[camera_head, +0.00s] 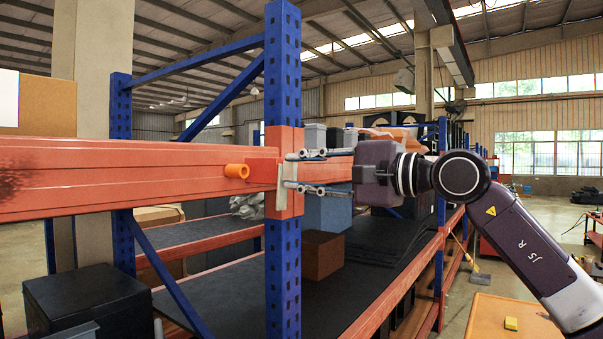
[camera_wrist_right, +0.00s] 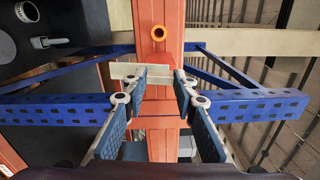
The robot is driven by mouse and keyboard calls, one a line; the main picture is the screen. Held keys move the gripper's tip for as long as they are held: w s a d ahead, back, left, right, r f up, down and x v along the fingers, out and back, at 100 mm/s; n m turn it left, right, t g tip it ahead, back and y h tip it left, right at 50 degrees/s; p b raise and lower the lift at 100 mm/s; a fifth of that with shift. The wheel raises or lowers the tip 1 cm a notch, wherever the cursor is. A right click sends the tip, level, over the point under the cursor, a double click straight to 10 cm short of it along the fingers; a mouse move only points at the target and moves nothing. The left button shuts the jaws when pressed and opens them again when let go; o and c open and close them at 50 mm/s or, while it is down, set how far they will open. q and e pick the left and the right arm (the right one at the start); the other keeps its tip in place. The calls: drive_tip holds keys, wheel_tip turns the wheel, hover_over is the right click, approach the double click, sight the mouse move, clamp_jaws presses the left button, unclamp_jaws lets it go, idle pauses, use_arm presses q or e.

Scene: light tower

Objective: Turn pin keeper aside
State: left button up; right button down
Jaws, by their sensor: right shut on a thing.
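The pin keeper (camera_head: 281,188) is a small pale plate on the orange bracket at the blue post. The pin (camera_head: 237,171) sticks out left of the post in the head view. My right gripper (camera_head: 289,172) reaches in from the right, one finger above the other, with its tips at the keeper. It is shut on the keeper; the exact contact is partly hidden by the fingertips (camera_wrist_right: 160,78). My left gripper is not in view.
The orange beam (camera_head: 120,178) runs left from the blue upright post (camera_head: 283,95). A dark shelf deck (camera_head: 375,250) with a brown box (camera_head: 322,255) lies below and behind my gripper. A black box (camera_head: 88,300) stands at lower left. A blue diagonal brace crosses behind the beam.

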drive_tip(key=shift+n, duration=0.6)
drive_tip(key=c, duration=1.6)
unclamp_jaws()
drive_tip(key=shift+s+d, duration=0.1)
drive_tip(key=v, duration=1.1)
drive_tip(key=shift+s+d, duration=0.25)
drive_tip(key=shift+d, duration=0.05)
drive_tip(key=shift+w+f, duration=0.1)
drive_tip(key=shift+f, duration=0.05)
